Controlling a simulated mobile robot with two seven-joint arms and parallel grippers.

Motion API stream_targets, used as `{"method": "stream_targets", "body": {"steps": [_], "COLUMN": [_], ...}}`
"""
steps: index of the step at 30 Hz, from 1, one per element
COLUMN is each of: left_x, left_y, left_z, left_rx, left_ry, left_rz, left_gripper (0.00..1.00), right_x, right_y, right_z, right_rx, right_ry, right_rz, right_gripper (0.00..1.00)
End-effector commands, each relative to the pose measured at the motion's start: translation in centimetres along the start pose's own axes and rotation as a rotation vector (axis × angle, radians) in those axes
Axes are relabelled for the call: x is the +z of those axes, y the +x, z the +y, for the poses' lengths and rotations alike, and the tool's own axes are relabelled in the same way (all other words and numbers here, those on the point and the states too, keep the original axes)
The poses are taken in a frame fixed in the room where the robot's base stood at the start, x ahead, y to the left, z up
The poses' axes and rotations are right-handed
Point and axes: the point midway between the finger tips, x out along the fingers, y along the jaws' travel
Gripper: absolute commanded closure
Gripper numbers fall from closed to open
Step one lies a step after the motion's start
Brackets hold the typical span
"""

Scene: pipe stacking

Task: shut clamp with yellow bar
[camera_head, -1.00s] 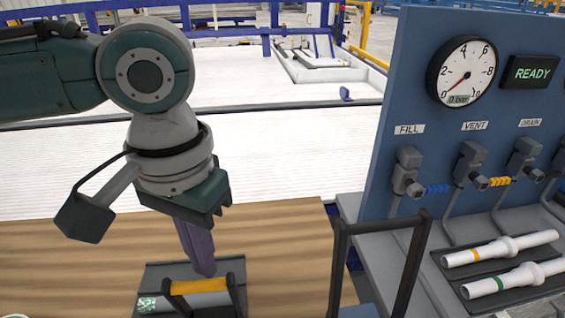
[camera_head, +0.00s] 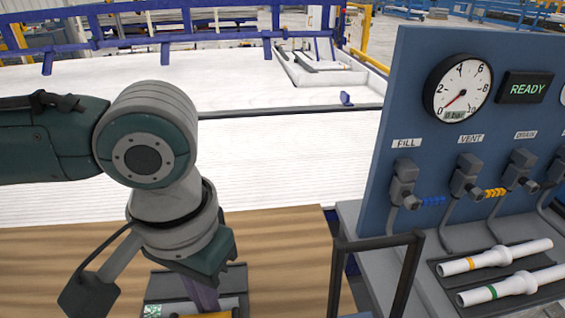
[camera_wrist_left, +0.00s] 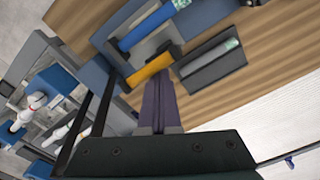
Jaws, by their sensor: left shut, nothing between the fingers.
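My left gripper (camera_head: 203,296) points down over the wooden table, its purple fingers shut and empty. In the left wrist view its fingertips (camera_wrist_left: 159,82) are close beside the clamp's yellow bar (camera_wrist_left: 148,70); I cannot tell whether they touch it. In the head view only a sliver of the yellow bar (camera_head: 214,315) shows at the bottom edge, so most of the clamp is hidden there. In the left wrist view a blue pipe (camera_wrist_left: 145,27) lies near the bar. A grey pipe (camera_wrist_left: 212,62) lies on a dark pad at the right. My right gripper is not in view.
A dark upright frame (camera_head: 378,241) stands right of the gripper. Beyond it is a blue panel (camera_head: 400,105) with a gauge (camera_head: 458,88) and a READY display (camera_head: 525,87). White pipe pieces (camera_head: 495,256) lie on a dark tray. The wooden table (camera_head: 290,250) is clear between gripper and frame.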

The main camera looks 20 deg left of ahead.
Motion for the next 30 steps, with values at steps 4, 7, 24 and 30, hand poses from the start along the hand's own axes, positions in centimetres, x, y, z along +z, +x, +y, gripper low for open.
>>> {"method": "stream_targets", "body": {"steps": [4,7,24,30], "left_x": [0.1,0.4,2.2,2.4], "left_y": [0.0,0.0,0.5,0.6], "left_z": [0.1,0.2,1.3,1.4], "left_rx": [0.001,0.001,0.001,0.000], "left_ry": [0.001,0.001,0.000,0.001], "left_rz": [-0.002,-0.003,-0.001,-0.002], "left_gripper": [1.00,1.00,1.00,1.00], "right_x": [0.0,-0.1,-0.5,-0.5], "right_y": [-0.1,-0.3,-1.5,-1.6], "right_z": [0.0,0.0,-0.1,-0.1], "right_rx": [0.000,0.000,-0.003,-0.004], "right_ry": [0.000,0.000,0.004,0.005], "right_rz": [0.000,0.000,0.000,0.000], "right_gripper": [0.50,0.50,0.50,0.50]}}
